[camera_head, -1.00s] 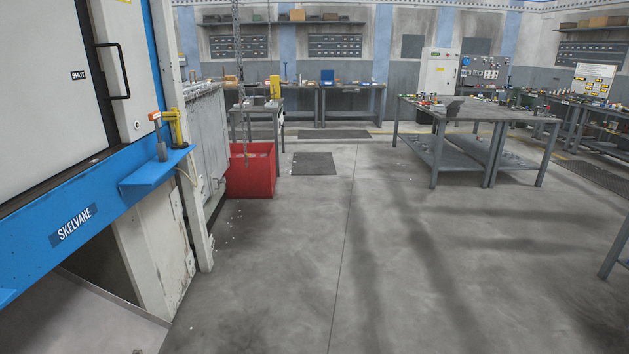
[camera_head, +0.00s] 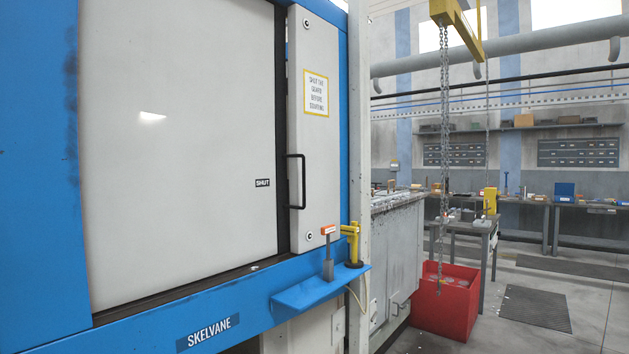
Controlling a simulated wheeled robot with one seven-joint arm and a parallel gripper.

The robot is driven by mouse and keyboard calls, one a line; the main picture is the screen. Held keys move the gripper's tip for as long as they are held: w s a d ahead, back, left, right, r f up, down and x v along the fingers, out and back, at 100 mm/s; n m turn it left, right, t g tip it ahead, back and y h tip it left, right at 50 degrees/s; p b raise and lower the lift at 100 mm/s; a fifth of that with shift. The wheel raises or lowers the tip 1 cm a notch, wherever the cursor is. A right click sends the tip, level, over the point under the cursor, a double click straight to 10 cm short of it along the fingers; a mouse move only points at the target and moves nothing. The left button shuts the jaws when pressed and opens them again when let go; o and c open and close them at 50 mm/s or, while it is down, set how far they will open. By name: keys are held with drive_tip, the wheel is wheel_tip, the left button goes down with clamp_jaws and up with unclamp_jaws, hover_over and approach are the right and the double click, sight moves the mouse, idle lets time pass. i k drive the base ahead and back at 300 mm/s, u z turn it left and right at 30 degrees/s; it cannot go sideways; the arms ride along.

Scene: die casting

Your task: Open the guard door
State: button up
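The guard door (camera_head: 185,150) is a large pale grey panel in the blue machine frame, at the left of the head view. That panel has a yellow-edged notice about shutting the guard. My gripper is not in view, and nothing touches the handle or door.
A blue shelf (camera_head: 308,290) with an orange-topped device (camera_head: 328,258) and a yellow fixture (camera_head: 351,243) juts out below the handle. A red bin (camera_head: 447,305) and a hanging chain (camera_head: 444,150) are at the right. Workbenches line the back wall.

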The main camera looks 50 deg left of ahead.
sight(182, 111)
drive_tip(key=u, duration=0.2)
drive_tip(key=i, duration=1.15)
drive_tip(key=u, duration=0.8)
drive_tip(key=i, duration=1.1)
drive_tip(key=u, duration=0.9)
drive_tip(key=i, duration=0.65)
drive_tip(key=u, duration=0.35)
